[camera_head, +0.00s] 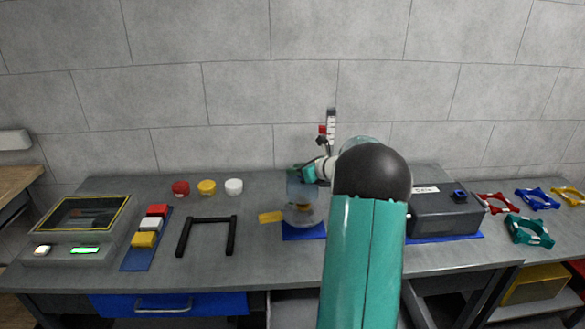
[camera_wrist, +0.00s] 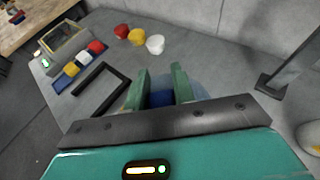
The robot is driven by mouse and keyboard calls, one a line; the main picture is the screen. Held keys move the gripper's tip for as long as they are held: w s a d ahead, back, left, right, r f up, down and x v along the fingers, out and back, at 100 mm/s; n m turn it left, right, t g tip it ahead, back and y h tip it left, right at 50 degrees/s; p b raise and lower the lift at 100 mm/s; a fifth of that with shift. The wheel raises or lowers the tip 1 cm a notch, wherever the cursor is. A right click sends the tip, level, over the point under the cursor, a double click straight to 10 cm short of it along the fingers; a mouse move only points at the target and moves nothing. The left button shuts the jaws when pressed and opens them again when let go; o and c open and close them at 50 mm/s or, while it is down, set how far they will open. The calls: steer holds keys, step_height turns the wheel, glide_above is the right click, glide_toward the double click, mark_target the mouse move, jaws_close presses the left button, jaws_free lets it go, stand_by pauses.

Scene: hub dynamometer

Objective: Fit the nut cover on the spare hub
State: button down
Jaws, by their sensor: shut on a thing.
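My gripper (camera_head: 304,174) is over the blue mat (camera_head: 304,233) in the middle of the bench. Its green fingers show in the wrist view (camera_wrist: 160,84), a small gap apart. They are shut on a see-through bluish piece (camera_head: 301,188), which I take for the nut cover; its outline is faint. Below it on the mat stands a pale, clear-looking round thing (camera_head: 303,213) with a brownish middle, likely the spare hub. Whether the cover touches it I cannot tell. In the wrist view blue shows between the fingers, and the hub cannot be made out.
Red (camera_head: 181,188), yellow (camera_head: 207,187) and white (camera_head: 234,186) caps stand at the back left. A black frame (camera_head: 207,220) and a yellow tag (camera_head: 270,217) lie left of the mat. A dark box (camera_head: 445,213) stands right. My arm hides part of the bench.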

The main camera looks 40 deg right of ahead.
mark_target(298, 182)
steer(key=shift+s+r, duration=0.1)
steer(key=shift+s, duration=0.25)
steer(key=shift+w+d+f, duration=0.1)
steer(key=shift+w+f, duration=0.35)
steer(key=shift+f, duration=0.3)
steer(key=shift+s+f, duration=0.25)
steer(key=shift+s, duration=0.05)
step_height(298, 182, down, 2)
steer(key=shift+w, duration=0.15)
steer(key=shift+s+f, duration=0.2)
steer(key=shift+f, duration=0.35)
steer(key=shift+w+f, duration=0.15)
steer(key=shift+f, duration=0.25)
steer(key=shift+f, duration=0.6)
